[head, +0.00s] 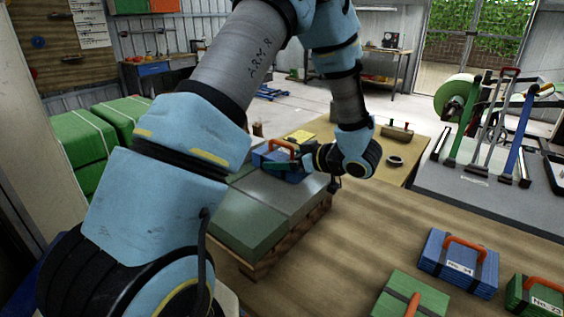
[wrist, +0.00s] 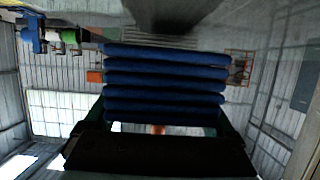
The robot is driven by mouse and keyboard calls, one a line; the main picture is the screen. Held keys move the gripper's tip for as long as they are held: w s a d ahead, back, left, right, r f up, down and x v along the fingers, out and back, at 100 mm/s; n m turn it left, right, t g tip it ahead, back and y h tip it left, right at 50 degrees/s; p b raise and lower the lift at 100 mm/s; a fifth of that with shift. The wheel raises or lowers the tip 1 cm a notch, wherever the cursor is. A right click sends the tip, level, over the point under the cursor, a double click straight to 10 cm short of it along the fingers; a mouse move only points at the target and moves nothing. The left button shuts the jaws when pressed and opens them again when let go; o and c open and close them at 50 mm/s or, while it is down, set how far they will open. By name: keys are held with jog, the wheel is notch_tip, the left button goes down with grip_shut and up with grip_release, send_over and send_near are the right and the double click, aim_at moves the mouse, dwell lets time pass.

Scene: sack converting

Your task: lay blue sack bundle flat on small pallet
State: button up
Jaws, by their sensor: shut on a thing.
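A blue sack bundle (head: 262,158) with an orange handle is at my gripper (head: 297,168), over the far part of the small pallet's load in the head view. In the wrist view the bundle's blue layers (wrist: 165,85) lie between the dark fingers of my gripper (wrist: 160,135), which is shut on it. The small wooden pallet (head: 286,243) bears flat green and grey stacks (head: 241,222). My wrist and fingers hide part of the bundle. I cannot tell whether its underside touches the load.
On the wooden table at the front right lie another blue bundle (head: 458,262), a green bundle (head: 398,298) and a second green bundle (head: 536,292), all with orange handles. A grey bench (head: 500,185) with upright tools stands at right. Green stacks (head: 88,140) stand at left.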

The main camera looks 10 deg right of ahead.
jog(key=shift+f, duration=0.75)
jog(key=shift+f, duration=0.15)
jog(key=o, duration=1.2)
jog(key=shift+c, duration=0.2)
jog(key=b+v, duration=0.3)
jog(key=v, duration=0.9)
